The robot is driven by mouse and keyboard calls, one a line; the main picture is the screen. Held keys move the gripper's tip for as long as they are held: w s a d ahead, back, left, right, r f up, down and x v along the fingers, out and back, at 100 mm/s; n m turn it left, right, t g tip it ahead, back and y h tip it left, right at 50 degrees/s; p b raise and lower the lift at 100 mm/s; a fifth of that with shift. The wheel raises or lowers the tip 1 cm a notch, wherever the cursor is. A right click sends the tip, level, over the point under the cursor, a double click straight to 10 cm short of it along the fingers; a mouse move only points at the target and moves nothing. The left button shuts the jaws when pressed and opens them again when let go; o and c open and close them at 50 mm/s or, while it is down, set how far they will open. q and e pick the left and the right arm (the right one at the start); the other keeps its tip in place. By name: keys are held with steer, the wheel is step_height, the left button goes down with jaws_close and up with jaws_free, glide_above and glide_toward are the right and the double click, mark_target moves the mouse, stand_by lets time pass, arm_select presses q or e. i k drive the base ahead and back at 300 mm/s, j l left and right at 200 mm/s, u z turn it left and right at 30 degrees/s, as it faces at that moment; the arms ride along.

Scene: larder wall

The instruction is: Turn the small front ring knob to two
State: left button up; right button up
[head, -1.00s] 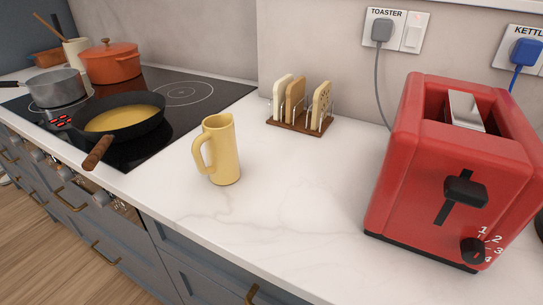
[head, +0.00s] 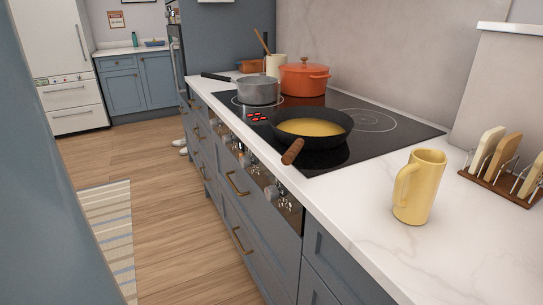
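The black glass hob (head: 405,137) is set into the white worktop. A row of small metal knobs (head: 272,193) runs along the dark front panel below it, seen at a steep angle. The knobs are small, so their settings cannot be read, and I cannot tell which one is the small front ring knob. A black frying pan (head: 338,132) with yellow contents and a wooden handle stands on the near part of the hob. Red indicator lights (head: 258,117) glow beside it. Neither of my grippers is in view.
A grey saucepan (head: 258,92) and an orange pot (head: 304,80) stand farther back. A yellow jug (head: 418,188) and a toast rack (head: 503,180) stand on the right. The wooden floor (head: 160,185) is open before the drawers, with a striped rug (head: 107,230). A blue-grey surface (head: 50,200) fills the left edge.

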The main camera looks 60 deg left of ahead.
mark_target(245, 161)
steer(key=u, duration=0.45)
steer(key=j+u, duration=0.15)
steer(key=u, duration=0.35)
steer(key=j+u, duration=0.1)
steer(key=u, duration=0.35)
steer(key=j+u, duration=0.15)
steer(key=u, duration=0.3)
steer(key=k, duration=0.05)
